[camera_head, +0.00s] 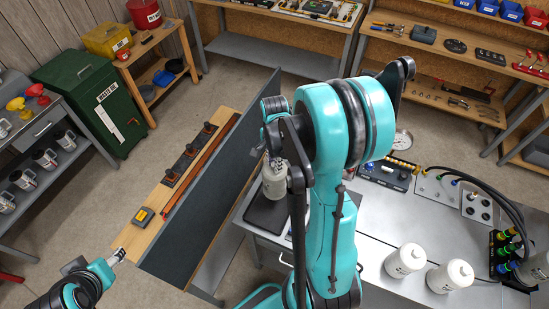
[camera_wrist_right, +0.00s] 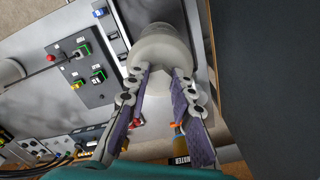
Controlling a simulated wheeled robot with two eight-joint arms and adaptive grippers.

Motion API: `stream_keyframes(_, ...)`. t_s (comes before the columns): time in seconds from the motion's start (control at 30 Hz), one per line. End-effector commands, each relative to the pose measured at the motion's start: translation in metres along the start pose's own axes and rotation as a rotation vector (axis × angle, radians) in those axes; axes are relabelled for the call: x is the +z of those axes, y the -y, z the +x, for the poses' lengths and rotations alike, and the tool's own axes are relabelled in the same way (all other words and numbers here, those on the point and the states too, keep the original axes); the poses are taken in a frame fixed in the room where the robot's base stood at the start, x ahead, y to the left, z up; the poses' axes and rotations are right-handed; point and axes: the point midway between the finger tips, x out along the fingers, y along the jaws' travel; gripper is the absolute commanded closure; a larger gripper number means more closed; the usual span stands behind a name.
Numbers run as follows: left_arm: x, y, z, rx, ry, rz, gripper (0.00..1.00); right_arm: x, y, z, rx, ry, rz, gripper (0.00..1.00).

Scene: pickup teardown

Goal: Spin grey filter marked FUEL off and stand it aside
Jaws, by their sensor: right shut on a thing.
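A light grey, canister-shaped filter (camera_head: 275,182) is at the dark mat (camera_head: 266,218) on the left end of the metal bench. My right gripper (camera_head: 276,158) is shut on its top. I cannot tell whether its base touches the mat. In the right wrist view the filter (camera_wrist_right: 160,45) is between the two fingers of the right gripper (camera_wrist_right: 160,75). No FUEL marking is readable on it. My left gripper (camera_head: 118,256) is at the lower left, far from the filter; its jaw state is unclear.
Two similar pale canisters (camera_head: 405,260) (camera_head: 450,275) stand on the bench at right, near black hoses (camera_head: 500,195). A tall dark panel (camera_head: 212,200) rises just left of the held filter. Beyond it is a wooden shelf (camera_head: 150,205) with a yellow device (camera_head: 143,215).

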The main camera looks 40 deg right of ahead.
Motion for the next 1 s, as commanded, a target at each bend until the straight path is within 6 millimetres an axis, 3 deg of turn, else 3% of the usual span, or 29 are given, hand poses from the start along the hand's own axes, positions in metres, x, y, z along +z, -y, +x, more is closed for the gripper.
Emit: stream_keyframes(1.0, 0.03, 0.0, 0.042, 0.0, 0.0, 0.0, 0.47, 0.0, 0.0, 0.075, 0.0, 0.0, -0.002, 1.0)
